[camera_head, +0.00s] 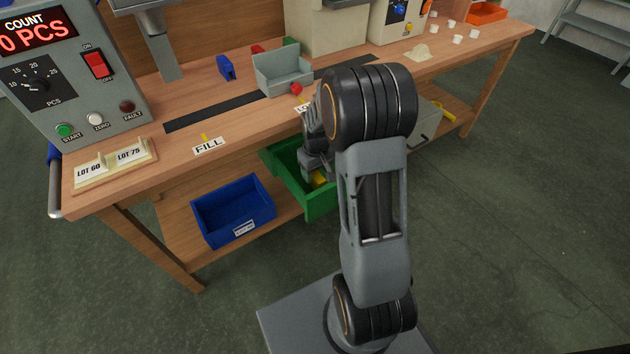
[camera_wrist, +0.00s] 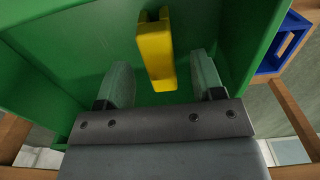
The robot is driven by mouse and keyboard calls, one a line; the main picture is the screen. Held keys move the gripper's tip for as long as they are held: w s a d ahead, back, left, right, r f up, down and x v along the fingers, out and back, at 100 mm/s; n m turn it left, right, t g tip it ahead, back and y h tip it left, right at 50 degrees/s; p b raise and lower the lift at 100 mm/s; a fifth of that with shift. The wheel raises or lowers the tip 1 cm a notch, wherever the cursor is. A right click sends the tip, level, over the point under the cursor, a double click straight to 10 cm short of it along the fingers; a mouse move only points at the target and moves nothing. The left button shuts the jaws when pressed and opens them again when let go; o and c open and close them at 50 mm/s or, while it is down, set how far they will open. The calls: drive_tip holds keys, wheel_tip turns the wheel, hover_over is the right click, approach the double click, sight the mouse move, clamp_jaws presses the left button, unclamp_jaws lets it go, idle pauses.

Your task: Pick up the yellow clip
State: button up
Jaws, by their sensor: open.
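The yellow clip (camera_wrist: 156,55) is inside the green bin (camera_wrist: 75,50) in the wrist view. It looks like a narrow yellow block with a notch at its far end. My gripper (camera_wrist: 164,75) is open, with one finger to the left of the clip's near end and one to the right. Gaps show between the clip and both fingers. In the head view a bit of the yellow clip (camera_head: 319,178) shows in the green bin (camera_head: 321,203) on the lower shelf. My arm and gripper hide much of that bin.
A blue bin (camera_head: 232,212) stands on the lower shelf left of the green bin; it shows at the right in the wrist view (camera_wrist: 285,45). The tabletop (camera_head: 190,180) overhangs the shelf.

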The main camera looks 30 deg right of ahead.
wheel_tip(320, 180, down, 3)
drive_tip(key=shift+r+b, duration=0.1)
drive_tip(key=shift+b, duration=0.25)
drive_tip(key=shift+r, duration=0.1)
drive_tip(key=c, duration=1)
drive_tip(key=shift+r, duration=0.1)
